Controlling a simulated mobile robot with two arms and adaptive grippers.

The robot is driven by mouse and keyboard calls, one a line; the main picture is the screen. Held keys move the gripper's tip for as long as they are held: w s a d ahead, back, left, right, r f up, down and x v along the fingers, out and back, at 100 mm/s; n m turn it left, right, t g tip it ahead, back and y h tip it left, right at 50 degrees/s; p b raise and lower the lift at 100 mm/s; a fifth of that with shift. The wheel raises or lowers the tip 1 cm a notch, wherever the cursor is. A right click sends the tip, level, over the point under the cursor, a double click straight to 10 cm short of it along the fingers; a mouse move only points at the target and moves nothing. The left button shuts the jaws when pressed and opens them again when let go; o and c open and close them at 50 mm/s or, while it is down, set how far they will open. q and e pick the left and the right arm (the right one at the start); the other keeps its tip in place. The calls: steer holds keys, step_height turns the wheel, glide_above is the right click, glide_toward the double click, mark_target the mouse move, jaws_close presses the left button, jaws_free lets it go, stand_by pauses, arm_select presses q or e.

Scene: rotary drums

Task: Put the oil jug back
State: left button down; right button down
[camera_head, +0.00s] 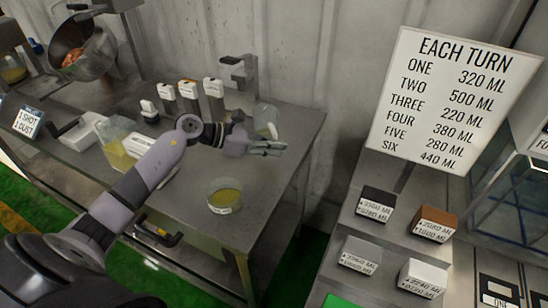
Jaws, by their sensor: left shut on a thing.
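A clear jug (265,117) is at the back right of the steel table, just behind my left gripper (272,148). My left gripper is shut on this jug, low at its near side; the fingers hide part of it. I cannot tell whether its base touches the table. A second clear container with yellow liquid (116,158) stands at the table's left, partly behind my left arm. My right gripper is not in view.
Several white-topped bottles (190,97) stand at the back beside a grey dispenser stand (240,72). A tilted metal drum (85,50) is at the far left. A sign (440,100) and several labelled blocks (435,222) are on the right counter. The table around the bowl is clear.

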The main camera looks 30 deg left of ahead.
arm_select(q)
steer(key=shift+f, duration=1.15)
step_height(320, 180, down, 3)
steer(key=shift+f+p, duration=0.15)
steer(key=shift+p, duration=0.25)
steer(key=shift+f, duration=0.2)
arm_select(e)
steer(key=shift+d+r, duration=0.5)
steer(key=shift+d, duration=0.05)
arm_select(q)
steer(key=shift+f, duration=0.15)
steer(key=c, duration=1.6)
jaws_free()
steer(key=shift+c, duration=0.2)
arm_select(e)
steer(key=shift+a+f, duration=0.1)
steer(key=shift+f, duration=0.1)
